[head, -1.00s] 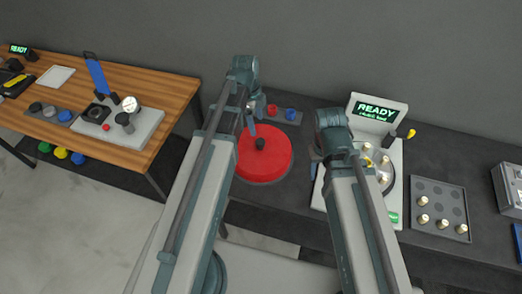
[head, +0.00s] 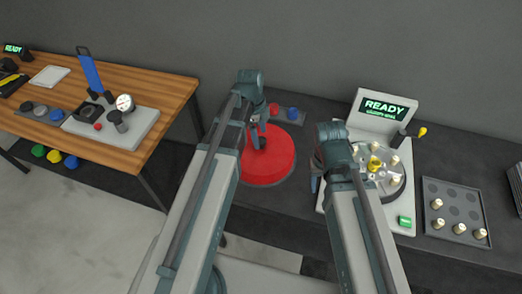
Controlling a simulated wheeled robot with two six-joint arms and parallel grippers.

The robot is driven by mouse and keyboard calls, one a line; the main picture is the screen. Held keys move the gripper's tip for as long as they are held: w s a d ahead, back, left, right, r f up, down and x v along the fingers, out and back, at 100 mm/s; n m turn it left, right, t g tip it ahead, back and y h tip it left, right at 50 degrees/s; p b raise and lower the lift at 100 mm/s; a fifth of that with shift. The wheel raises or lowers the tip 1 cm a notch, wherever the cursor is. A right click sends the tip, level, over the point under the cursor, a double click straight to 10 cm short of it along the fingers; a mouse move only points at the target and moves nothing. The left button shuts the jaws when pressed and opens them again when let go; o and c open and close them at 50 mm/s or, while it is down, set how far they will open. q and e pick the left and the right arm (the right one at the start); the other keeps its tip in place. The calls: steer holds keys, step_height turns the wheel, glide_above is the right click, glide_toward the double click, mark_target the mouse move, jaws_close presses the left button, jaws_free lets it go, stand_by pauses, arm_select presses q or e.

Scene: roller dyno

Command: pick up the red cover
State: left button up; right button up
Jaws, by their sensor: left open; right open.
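The red cover (head: 270,160) is a round, flat-topped disc lying on the dark bench, left of the white machine. My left gripper (head: 259,143) is open over the cover's upper left part, around or just above its dark knob, which it mostly hides. I cannot tell whether the fingers touch the knob. My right gripper (head: 317,180) is open, between the cover and the white machine, and mostly hidden behind its own arm.
The white machine (head: 407,210) with a READY screen (head: 384,107) and a rotor stands right of the cover. A red knob (head: 274,109) and blue knob (head: 292,113) sit behind the cover. A wooden table (head: 165,95) stands left.

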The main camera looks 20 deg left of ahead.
mark_target(261, 139)
arm_select(q)
steer(key=f+b, duration=0.2)
steer(key=f, duration=0.1)
steer(key=shift+d+f+b, duration=0.2)
steer(key=shift+f+b, duration=0.1)
steer(key=shift+b, duration=0.1)
arm_select(e)
step_height(261, 139, down, 4)
steer(key=shift+r, duration=0.25)
arm_select(q)
steer(key=shift+r, duration=0.1)
jaws_close()
